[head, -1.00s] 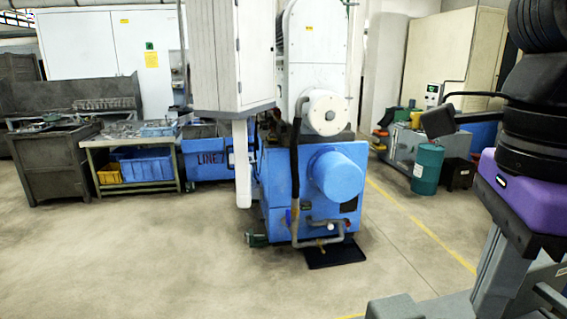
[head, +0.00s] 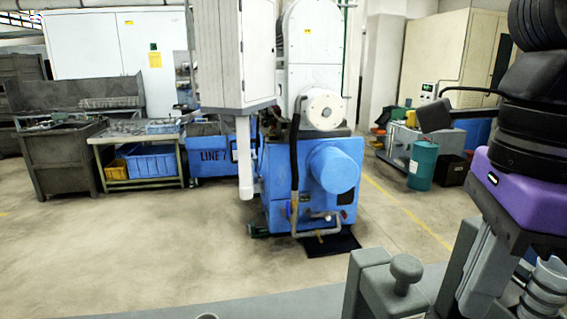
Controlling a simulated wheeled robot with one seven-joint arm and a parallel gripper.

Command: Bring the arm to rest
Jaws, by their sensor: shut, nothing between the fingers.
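My gripper does not show in the head view, so its place and pose are hidden from me. Close in front at the right edge are stacked black rounded parts, a purple block and grey parts below. I cannot tell whether any of this is my arm.
A blue and white machine (head: 318,205) stands mid-floor, with a black mat (head: 332,246) at its foot. A workbench (head: 135,138) and a dark metal bin (head: 66,165) stand at left. A teal drum (head: 422,166) stands at right. The floor at front left is clear.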

